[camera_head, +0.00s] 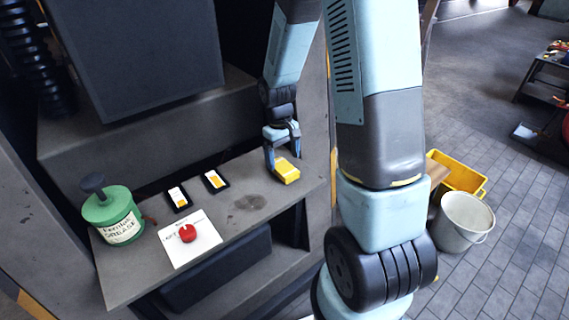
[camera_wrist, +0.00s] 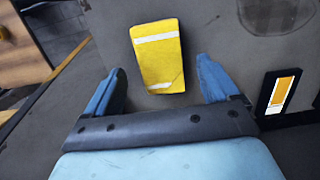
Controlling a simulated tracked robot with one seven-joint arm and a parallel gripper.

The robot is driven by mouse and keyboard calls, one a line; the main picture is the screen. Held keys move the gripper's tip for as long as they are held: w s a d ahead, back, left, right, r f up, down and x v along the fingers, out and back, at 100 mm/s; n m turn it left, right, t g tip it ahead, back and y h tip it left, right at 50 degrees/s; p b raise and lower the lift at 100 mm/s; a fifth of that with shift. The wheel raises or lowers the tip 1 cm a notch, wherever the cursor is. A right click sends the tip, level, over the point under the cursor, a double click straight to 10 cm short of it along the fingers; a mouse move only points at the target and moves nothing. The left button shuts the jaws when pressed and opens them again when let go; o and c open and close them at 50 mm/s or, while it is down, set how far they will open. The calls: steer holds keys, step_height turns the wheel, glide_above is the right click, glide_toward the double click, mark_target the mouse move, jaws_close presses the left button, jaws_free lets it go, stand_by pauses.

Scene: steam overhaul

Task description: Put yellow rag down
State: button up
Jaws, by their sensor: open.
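The yellow rag (camera_head: 286,170) is a folded block with pale stripes. It lies on the grey bench shelf (camera_head: 245,223) toward its right end. In the wrist view the rag (camera_wrist: 157,56) lies flat on the grey surface, ahead of and between my two blue fingers. My gripper (camera_head: 283,160) is just above and beside the rag in the head view. In the wrist view my gripper (camera_wrist: 160,85) has its fingers spread wide, with visible gaps on both sides of the rag. Nothing is held.
A green grease tin (camera_head: 113,215), a red knob on a white card (camera_head: 205,243) and two small dark-framed cards (camera_head: 215,181) stand left on the shelf. A dark stain (camera_head: 250,202) marks bare shelf. A yellow crate (camera_head: 458,176) and a bucket (camera_head: 463,222) are on the floor at right.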

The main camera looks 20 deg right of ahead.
mark_target(281, 164)
steer(key=s+r+m+t, duration=0.15)
steer(key=s+r, duration=0.25)
steer(key=r, duration=0.8)
steer(key=s+r+m+t, duration=0.15)
steer(key=s+r, duration=0.25)
steer(key=r, duration=0.7)
steer(key=s+r+t, duration=0.4)
steer(key=s+r, duration=0.3)
steer(key=s, duration=0.4)
steer(key=shift+s+d+m, duration=0.2)
steer(key=shift+s+m, duration=0.1)
steer(key=shift+s, duration=0.1)
